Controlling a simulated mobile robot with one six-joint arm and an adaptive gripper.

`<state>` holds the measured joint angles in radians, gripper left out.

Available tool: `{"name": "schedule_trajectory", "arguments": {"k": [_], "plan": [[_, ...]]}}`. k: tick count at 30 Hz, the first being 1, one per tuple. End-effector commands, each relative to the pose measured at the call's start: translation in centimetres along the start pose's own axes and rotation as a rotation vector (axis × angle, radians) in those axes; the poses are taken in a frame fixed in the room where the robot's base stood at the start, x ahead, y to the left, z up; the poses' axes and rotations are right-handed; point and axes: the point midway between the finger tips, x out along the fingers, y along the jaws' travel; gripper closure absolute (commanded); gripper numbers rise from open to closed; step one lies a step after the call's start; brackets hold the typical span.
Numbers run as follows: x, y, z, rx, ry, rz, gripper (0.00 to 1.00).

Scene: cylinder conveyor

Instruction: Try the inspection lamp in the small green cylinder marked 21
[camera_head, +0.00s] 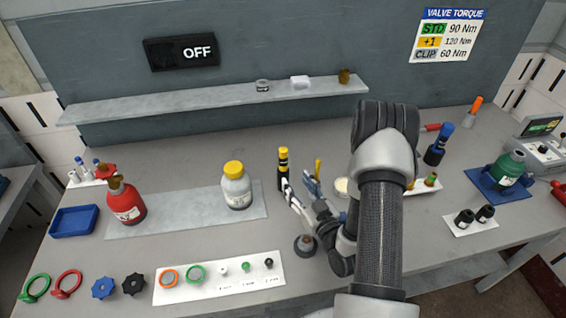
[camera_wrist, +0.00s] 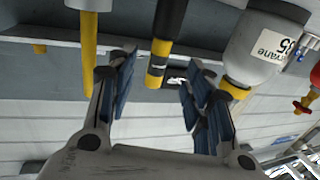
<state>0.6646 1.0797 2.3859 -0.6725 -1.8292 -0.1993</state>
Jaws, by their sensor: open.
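The small green cylinder (camera_head: 507,168) stands at the far right on a blue mat (camera_head: 480,182); its marking is too small to read. A black and yellow torch-like tool (camera_head: 283,160), which may be the inspection lamp, stands upright mid-table. It also shows in the wrist view (camera_wrist: 166,38), seen between my fingers and beyond them, not held. A blue and black tool (camera_head: 439,146) stands at the right; I cannot tell for sure which is the lamp. My gripper (camera_head: 298,184) is open and empty near the black and yellow tool; its fingers also show in the wrist view (camera_wrist: 158,88).
A grey cylinder with a yellow cap (camera_head: 237,188) stands left of my gripper, and a red cylinder (camera_head: 124,202) further left. A yellow pointed tool (camera_head: 318,168) stands close to my gripper's right. A white card with rings and small parts (camera_head: 217,283) lies in front.

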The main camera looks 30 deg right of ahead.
Motion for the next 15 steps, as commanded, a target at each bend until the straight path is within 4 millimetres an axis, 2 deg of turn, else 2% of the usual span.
{"name": "schedule_trajectory", "arguments": {"k": [3, 6, 11, 15], "plan": [[2.5, -0.1, 0.0, -0.002, 0.003, -0.004, 0.53], [3.9, -0.1, 0.0, -0.002, 0.001, -0.002, 0.53], [4.9, 0.0, 0.0, -0.001, 0.000, 0.000, 0.53], [6.5, -0.2, -0.1, -0.002, 0.002, -0.003, 0.53]]}}
